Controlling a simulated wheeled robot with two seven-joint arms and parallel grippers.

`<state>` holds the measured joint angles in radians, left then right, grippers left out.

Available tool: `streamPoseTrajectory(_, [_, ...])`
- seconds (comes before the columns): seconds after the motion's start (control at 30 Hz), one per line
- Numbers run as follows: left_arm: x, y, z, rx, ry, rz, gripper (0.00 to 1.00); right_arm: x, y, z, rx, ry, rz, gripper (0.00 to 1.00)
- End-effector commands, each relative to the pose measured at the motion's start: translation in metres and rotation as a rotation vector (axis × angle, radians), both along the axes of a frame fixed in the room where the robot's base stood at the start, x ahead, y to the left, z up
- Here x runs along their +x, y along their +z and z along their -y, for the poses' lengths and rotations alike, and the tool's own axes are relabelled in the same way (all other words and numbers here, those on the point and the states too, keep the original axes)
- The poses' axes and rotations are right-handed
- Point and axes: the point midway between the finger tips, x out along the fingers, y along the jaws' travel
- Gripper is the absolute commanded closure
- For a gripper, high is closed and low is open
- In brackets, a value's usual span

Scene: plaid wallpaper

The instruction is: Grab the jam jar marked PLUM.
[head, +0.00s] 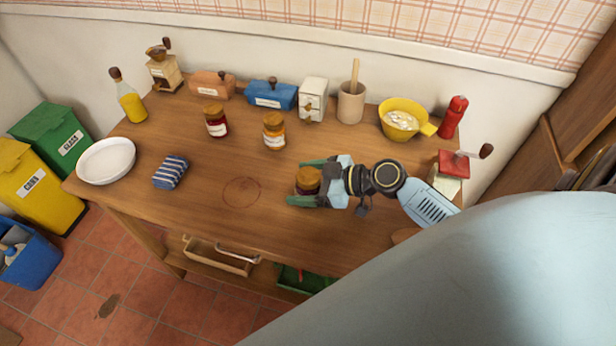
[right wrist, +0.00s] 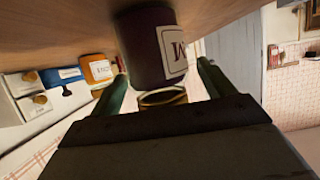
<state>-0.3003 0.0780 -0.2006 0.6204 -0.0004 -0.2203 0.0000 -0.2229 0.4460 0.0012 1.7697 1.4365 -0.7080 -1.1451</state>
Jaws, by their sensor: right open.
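A dark purple jam jar (head: 307,181) with a gold-brown lid stands on the wooden table, right of the middle. In the right wrist view the jar (right wrist: 148,50) shows large and upside down, with a pale label that ends in a letter M; the rest is turned away. My right gripper (head: 299,182) is open, with one green finger on each side of this jar. I cannot tell if either finger touches it. A dark red jar (head: 216,122) and an amber jar (head: 273,131) stand farther back; their labels are too small to read. My left gripper is not in view.
A faint ring mark (head: 241,192) lies on clear table left of my gripper. A striped cloth (head: 170,172) and a white plate (head: 106,160) lie at left. A yellow bowl (head: 401,118), a mortar (head: 351,102) and several canisters line the back. A red pepper mill (head: 453,117) stands back right.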

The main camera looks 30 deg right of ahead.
Motion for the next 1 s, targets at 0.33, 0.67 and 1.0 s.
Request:
streamPoseTrajectory(0.33, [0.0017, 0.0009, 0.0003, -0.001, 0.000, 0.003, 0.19, 0.0072, -0.0048, -0.0065, -0.001, 0.000, -0.001, 0.19])
streamPoseTrajectory(0.67, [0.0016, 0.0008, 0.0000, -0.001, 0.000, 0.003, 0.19, 0.0071, -0.0045, -0.0062, -0.001, 0.000, -0.001, 0.62])
streamPoseTrajectory(1.0, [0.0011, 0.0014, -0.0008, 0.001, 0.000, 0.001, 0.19, 0.0075, -0.0016, -0.0060, -0.001, 0.001, 0.001, 0.75])
